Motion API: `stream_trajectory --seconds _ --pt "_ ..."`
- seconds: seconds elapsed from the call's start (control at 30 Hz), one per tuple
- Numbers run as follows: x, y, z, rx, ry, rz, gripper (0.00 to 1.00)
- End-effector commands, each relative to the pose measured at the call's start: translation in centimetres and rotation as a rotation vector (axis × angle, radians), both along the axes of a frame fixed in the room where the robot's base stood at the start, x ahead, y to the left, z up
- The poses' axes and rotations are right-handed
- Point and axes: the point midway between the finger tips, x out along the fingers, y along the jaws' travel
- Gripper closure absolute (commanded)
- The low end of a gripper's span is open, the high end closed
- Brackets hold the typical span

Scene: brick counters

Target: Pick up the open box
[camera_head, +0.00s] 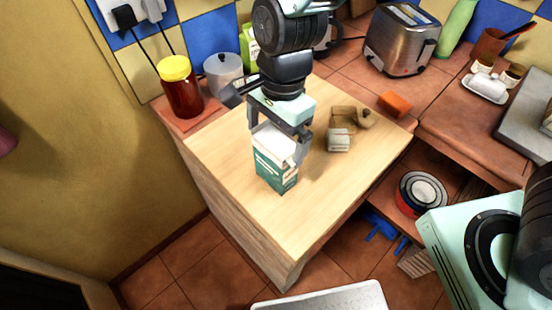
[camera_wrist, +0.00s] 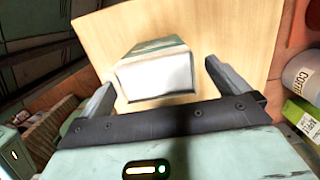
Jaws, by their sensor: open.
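A teal carton-like box (camera_head: 277,172) with a pale top stands upright on the light wooden counter top (camera_head: 225,150). My gripper (camera_head: 279,138) is directly above it and open, with its fingers at either side of the box's upper part. In the wrist view the box (camera_wrist: 158,75) shows its pale top between the two spread fingers (camera_wrist: 160,78). A gap shows between the box and the right finger; the left finger is closer to it. I cannot tell clearly whether its top is open.
A brown cardboard-like item (camera_head: 343,115) and a small pale box (camera_head: 339,141) sit right of my gripper. An orange block (camera_head: 394,104), a toaster (camera_head: 402,40) and a yellow-lidded jar (camera_head: 180,88) stand farther back. The wooden top's front is clear.

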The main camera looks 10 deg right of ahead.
Motion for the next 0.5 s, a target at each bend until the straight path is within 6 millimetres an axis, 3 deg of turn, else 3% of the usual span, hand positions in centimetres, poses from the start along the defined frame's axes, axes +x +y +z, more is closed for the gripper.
stream_trajectory --seconds 0.23,0.5 --pt "-0.7 -0.1 -3.6 -0.003 0.004 -0.001 0.00" --pt "-0.7 0.1 -4.5 -0.001 0.001 0.000 0.00"
